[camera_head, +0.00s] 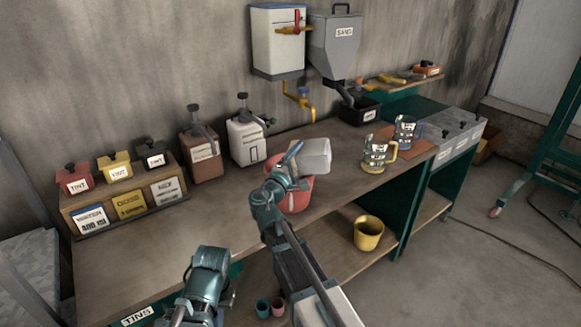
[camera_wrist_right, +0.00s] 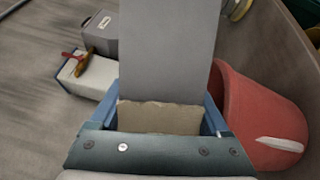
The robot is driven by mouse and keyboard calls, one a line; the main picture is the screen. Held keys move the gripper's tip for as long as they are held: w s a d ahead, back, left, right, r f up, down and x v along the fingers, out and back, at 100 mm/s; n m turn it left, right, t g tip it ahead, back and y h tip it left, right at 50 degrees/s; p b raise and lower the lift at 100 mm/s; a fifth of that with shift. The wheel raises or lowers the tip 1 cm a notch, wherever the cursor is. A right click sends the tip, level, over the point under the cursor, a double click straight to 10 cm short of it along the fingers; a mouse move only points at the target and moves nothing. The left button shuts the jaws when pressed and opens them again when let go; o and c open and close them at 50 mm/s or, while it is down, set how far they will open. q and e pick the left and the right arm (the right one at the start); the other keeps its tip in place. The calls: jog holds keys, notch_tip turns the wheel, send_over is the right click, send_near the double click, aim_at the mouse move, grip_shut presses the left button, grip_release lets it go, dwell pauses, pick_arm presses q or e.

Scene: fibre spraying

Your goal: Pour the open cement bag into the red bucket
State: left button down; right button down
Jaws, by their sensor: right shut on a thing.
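My right gripper (camera_head: 287,166) is shut on the cement bag (camera_head: 314,156), a pale grey block-like shape held just above the red bucket (camera_head: 299,194). The bag lies tilted over, reaching right from the gripper. In the right wrist view, the bag (camera_wrist_right: 168,48) shows as a flat grey face, with a rough tan part between the blue fingers. The red bucket (camera_wrist_right: 262,115) shows there close beside the bag, on the right. I cannot see the bag's mouth or any falling cement. My left arm shows at the bottom of the head view, but its gripper does not.
A white container (camera_head: 247,138) and a brown one (camera_head: 202,155) stand behind the bucket on the workbench (camera_head: 225,195). Two measuring jugs (camera_head: 378,155) stand to its right. A sand hopper (camera_head: 336,45) hangs on the wall. A yellow bucket (camera_head: 368,232) sits on the lower shelf.

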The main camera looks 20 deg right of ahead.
jog(key=shift+w+a+r+n+t+b, duration=0.1)
jog(key=shift+a+n+t+b, duration=0.2)
jog(key=shift+n, duration=0.55)
jog(key=shift+w+a+r+n+t+b, duration=0.1)
jog(key=shift+w+a+n+t+b, duration=0.15)
jog(key=shift+n, duration=0.55)
jog(key=shift+a+r+n+t+b, duration=0.1)
jog(key=shift+a+n+t+b, duration=0.2)
jog(key=shift+n, duration=0.55)
dwell(1.2)
